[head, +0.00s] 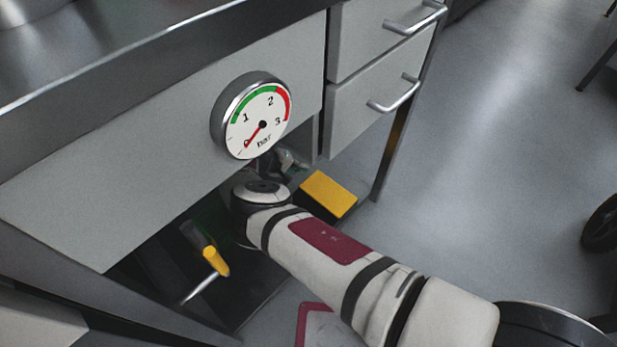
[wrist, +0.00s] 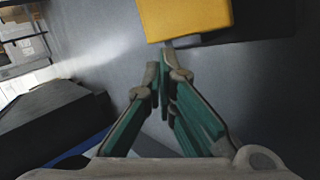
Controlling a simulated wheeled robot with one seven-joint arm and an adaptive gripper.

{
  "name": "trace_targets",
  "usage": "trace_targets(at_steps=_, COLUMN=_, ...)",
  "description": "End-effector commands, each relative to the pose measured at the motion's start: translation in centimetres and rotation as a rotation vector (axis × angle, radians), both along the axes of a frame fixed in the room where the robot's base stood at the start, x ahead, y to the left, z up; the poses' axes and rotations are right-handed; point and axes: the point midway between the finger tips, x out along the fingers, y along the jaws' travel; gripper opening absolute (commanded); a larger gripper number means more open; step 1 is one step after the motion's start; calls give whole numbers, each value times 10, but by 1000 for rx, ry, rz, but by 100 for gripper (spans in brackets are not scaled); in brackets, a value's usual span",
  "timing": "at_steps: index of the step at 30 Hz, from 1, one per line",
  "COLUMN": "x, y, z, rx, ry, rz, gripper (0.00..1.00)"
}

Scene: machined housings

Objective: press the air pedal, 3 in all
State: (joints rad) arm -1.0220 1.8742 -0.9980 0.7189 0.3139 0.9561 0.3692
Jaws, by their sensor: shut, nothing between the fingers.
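The air pedal, a yellow plate (head: 328,194), sits low beside the bench's open underside in the head view. It also shows at the top of the wrist view (wrist: 185,18). My gripper (wrist: 165,62) is shut and empty, its fingertips just short of the pedal's near edge in the wrist picture; I cannot tell whether they touch. In the head view my gripper is mostly hidden behind my wrist and under the bench front. The round pressure gauge (head: 262,122) on the bench front has its red needle at 0 bar.
Drawers with bar handles (head: 394,94) are above right of the pedal. The grey floor (head: 480,190) to the right is open. A dark wheel (head: 602,222) is at the right edge.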

Motion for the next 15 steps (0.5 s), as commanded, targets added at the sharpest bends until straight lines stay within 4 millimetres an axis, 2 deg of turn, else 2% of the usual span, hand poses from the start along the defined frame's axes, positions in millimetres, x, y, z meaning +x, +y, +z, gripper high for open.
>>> trace_targets(at_steps=15, x=-3, y=-3, z=-7, rx=0, ry=0, rz=0, gripper=0)
